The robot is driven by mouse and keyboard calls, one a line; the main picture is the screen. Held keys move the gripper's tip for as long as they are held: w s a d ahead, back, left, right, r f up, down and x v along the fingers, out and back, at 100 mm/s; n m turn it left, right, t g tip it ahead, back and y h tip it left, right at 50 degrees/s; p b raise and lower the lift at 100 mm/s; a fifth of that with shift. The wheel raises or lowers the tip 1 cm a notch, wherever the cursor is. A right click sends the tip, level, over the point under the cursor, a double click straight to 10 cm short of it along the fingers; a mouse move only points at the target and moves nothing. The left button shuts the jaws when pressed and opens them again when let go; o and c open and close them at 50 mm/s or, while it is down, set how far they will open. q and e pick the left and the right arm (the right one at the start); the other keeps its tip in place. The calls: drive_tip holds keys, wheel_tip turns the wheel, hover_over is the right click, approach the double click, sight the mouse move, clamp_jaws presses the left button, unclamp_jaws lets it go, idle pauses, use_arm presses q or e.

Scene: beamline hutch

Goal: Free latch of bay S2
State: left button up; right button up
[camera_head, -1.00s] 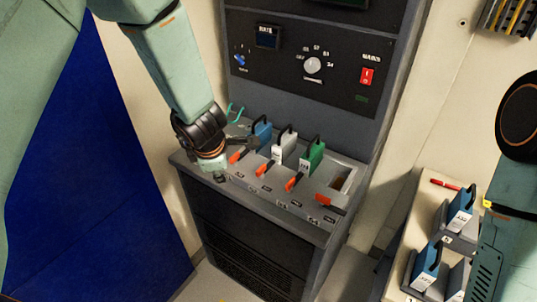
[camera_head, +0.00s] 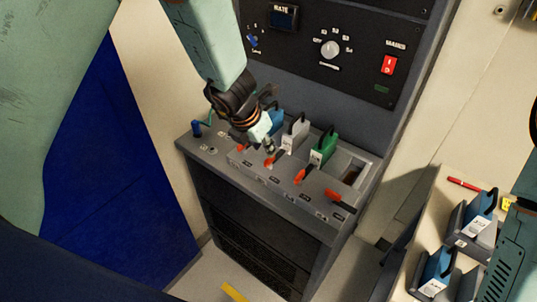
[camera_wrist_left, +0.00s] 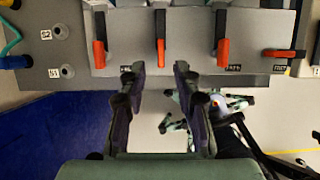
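The console's sloping top carries a row of orange-red latches, with labels too small to read to tell which is S2. The second latch from the left (camera_head: 276,159) shows upright in the left wrist view (camera_wrist_left: 161,52). My left gripper (camera_head: 270,148) is at this latch in the head view. In the left wrist view its fingers (camera_wrist_left: 158,75) are apart with nothing between the tips, and the latch lies just beyond, centred between them. Contact cannot be told. The first latch (camera_wrist_left: 99,52) and third latch (camera_wrist_left: 222,50) point the same way; the fourth (camera_wrist_left: 284,53) lies crosswise. My right gripper is not in view.
Blue (camera_head: 277,118), white (camera_head: 296,132) and green (camera_head: 324,147) handled modules stand behind the latches, beside an open slot (camera_head: 350,172). A blue plug (camera_head: 197,128) with a teal cable is at the left. A side table (camera_head: 432,210) holds blue modules.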

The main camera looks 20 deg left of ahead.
sight(268, 159)
use_arm(q)
drive_tip(key=x, duration=0.4)
drive_tip(key=shift+d+f+b, duration=0.2)
drive_tip(key=shift+f+b, duration=0.05)
drive_tip(key=shift+b, duration=0.1)
drive_tip(key=shift+f, duration=0.4)
drive_tip(key=shift+w+f, duration=0.2)
drive_tip(key=shift+w, duration=0.2)
drive_tip(key=shift+c, duration=0.9)
clamp_jaws()
